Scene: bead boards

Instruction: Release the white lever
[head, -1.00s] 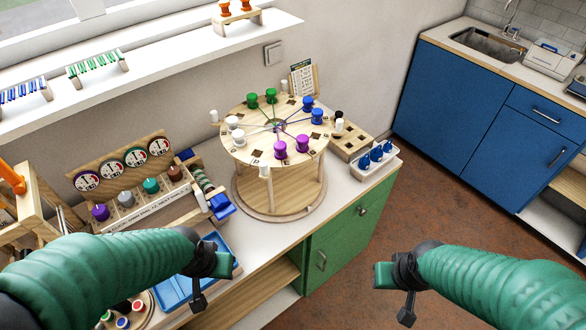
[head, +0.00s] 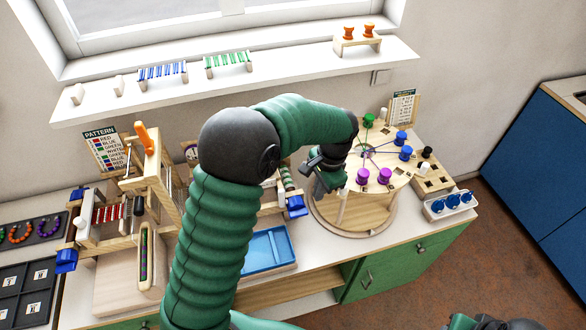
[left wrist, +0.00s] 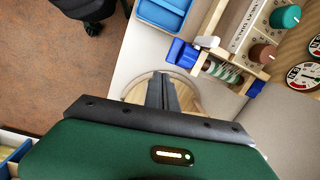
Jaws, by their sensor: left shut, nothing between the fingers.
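A small white upright piece (left wrist: 207,41), which may be the white lever, stands beside a blue clamp (left wrist: 180,52) at the end of the wooden dial stand in the left wrist view. In the head view the same blue clamp (head: 296,206) shows, but my left arm hides much around it. My left gripper (head: 312,165) is shut and empty, above the round spool stand (head: 345,215) and right of the clamp. Its closed dark fingers also show in the left wrist view (left wrist: 163,90), apart from the white piece. Only part of my right gripper (head: 480,322) shows at the bottom edge.
The spool stand carries purple (head: 384,176) and blue spools (head: 402,138). A blue tray (head: 268,250) lies left of it. A wooden loom (head: 150,200) with another white piece (head: 82,229) and blue clamp (head: 66,261) stands left. A white shelf (head: 280,82) runs behind.

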